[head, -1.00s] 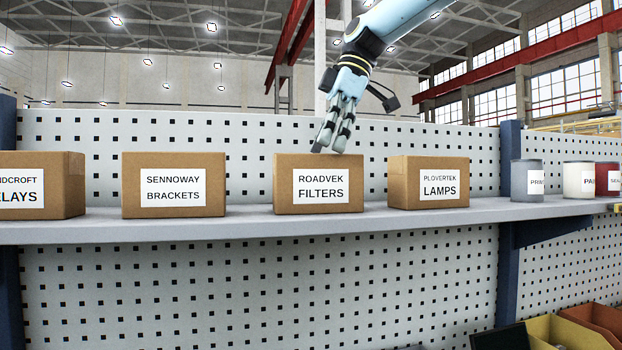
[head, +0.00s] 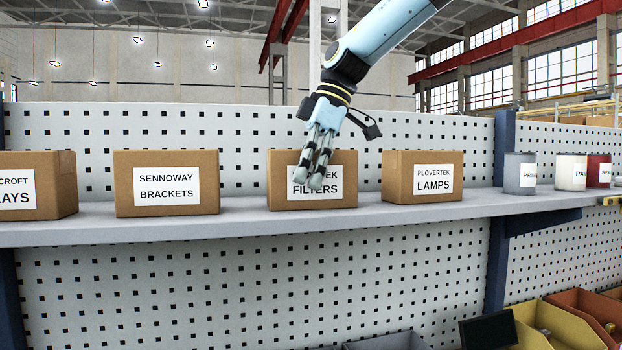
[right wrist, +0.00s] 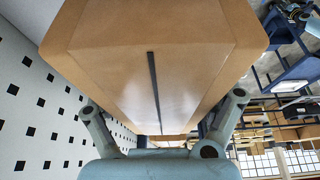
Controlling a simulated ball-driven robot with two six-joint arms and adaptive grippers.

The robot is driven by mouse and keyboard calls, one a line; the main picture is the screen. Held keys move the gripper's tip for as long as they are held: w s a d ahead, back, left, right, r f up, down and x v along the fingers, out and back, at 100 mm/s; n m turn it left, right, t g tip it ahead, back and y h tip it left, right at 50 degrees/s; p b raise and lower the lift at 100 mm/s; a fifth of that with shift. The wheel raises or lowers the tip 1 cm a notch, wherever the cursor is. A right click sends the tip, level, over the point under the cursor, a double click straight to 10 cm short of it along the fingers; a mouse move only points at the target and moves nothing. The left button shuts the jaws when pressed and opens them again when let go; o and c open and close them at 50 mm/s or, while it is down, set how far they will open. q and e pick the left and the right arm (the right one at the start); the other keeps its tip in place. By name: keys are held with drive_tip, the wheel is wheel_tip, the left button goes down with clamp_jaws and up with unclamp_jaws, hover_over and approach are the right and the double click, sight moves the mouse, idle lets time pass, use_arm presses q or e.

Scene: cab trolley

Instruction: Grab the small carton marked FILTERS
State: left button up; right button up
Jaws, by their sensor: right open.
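The FILTERS carton (head: 338,188) is a brown box with a white label. It stands upright on the grey shelf (head: 240,222), between the BRACKETS and LAMPS cartons. My right gripper (head: 311,184) comes down from above, and its fingers cover part of the label in the head view. In the right wrist view a brown carton face (right wrist: 190,55) with a dark seam fills the upper middle, and the open fingers (right wrist: 164,103) show at either side of its lower part. Whether they touch it, I cannot tell. My left gripper is not in view.
The BRACKETS carton (head: 128,186) stands to the left and the LAMPS carton (head: 400,180) close to the right. Further right are several cans, such as a grey one (head: 520,175). A perforated panel (head: 240,130) rises behind the shelf. Bins (head: 555,325) sit low at right.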

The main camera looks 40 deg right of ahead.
drive_tip(key=shift+f, duration=0.15)
drive_tip(key=shift+c, duration=0.2)
drive_tip(key=c, duration=1.4)
drive_tip(key=shift+s, duration=0.1)
